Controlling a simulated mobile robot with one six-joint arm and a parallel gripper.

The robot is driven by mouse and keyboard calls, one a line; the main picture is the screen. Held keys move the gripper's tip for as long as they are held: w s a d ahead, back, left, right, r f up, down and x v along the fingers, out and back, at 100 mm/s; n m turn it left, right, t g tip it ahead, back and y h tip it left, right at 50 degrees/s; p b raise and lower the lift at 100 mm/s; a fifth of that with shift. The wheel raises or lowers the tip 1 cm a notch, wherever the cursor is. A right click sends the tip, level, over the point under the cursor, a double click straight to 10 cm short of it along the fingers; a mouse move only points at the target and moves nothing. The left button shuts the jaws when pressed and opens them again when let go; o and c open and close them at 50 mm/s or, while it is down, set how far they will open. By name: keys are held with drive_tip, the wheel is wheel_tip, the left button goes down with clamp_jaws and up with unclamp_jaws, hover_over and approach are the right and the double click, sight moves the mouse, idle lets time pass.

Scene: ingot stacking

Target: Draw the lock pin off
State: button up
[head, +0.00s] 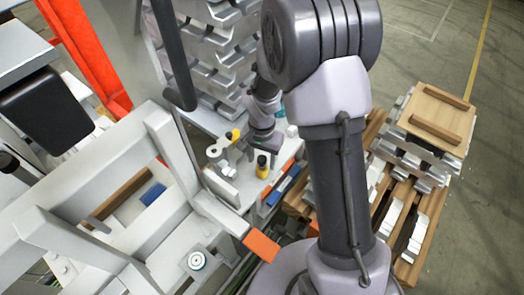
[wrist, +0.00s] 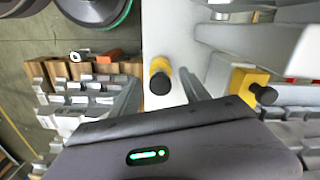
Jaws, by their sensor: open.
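A small upright yellow piece with a black top (head: 261,166), which looks like the lock pin, stands on the pale grey bench. In the wrist view this yellow and black piece (wrist: 160,77) lies between my finger ends, with no contact visible. My gripper (head: 258,146) is just above and behind it in the head view. In the wrist view my gripper (wrist: 160,90) is open and its fingers are partly hidden by its own body. A second yellow block with a black knob (wrist: 252,84) is to the right; it shows beside the grey fixture (head: 235,135) in the head view.
Stacked silver ingots (head: 215,45) stand behind the bench. A wooden pallet (head: 405,225) with ingots and a wooden board (head: 435,112) is at the right. A white frame (head: 165,140) with an orange-ended bar (head: 261,246) is at the left. The floor at far right is clear.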

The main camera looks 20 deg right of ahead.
drive_tip(key=shift+f, duration=0.45)
clamp_jaws()
drive_tip(key=shift+r, duration=0.1)
drive_tip(key=shift+r+p, duration=0.45)
drive_tip(key=shift+r, duration=0.15)
drive_tip(key=shift+r+p, duration=1.65)
drive_tip(key=shift+r, duration=0.6)
